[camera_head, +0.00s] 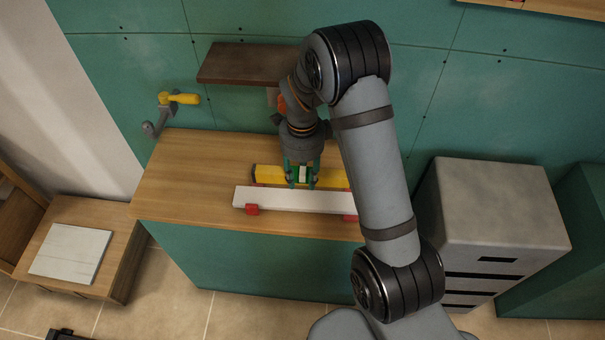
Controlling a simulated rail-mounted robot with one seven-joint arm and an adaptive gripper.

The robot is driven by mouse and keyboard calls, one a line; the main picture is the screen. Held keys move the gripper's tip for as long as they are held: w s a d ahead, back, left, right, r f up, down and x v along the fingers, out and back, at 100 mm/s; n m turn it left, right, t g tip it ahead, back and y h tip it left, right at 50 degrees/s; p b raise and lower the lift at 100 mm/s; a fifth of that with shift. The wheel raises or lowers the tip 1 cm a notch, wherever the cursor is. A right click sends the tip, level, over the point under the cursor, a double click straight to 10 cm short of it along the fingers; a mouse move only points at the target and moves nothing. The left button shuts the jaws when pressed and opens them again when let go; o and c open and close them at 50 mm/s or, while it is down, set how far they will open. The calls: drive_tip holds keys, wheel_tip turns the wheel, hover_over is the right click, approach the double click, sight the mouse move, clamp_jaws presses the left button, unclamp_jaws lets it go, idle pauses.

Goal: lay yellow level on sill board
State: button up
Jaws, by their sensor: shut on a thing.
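The yellow level (268,174) lies lengthwise left to right over the wooden worktop. My gripper (302,180) points down at its middle, with its green fingers shut on the level. A long white board (285,200), apparently the sill board, lies parallel in front of the level, on red supports (252,209) near the worktop's front edge. The level is just behind this board in the picture; I cannot tell whether they touch or how high the level is. My arm hides the right ends of both.
A dark brown shelf (240,64) juts from the green wall behind the worktop (190,185). A yellow-handled grey fitting (178,99) is at the worktop's back left. A grey drawer cabinet (490,205) stands right. A low wooden unit with a pale panel (72,252) stands left. The worktop's left part is clear.

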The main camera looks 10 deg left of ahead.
sight(302, 174)
drive_tip(key=shift+b, duration=0.4)
wheel_tip(302, 174, down, 8)
drive_tip(key=b, duration=0.8)
drive_tip(key=shift+r, duration=0.1)
drive_tip(key=shift+f+b, duration=0.65)
drive_tip(key=shift+b, duration=0.15)
drive_tip(key=o, duration=1.4)
drive_tip(key=shift+r, duration=0.1)
wheel_tip(302, 174, up, 12)
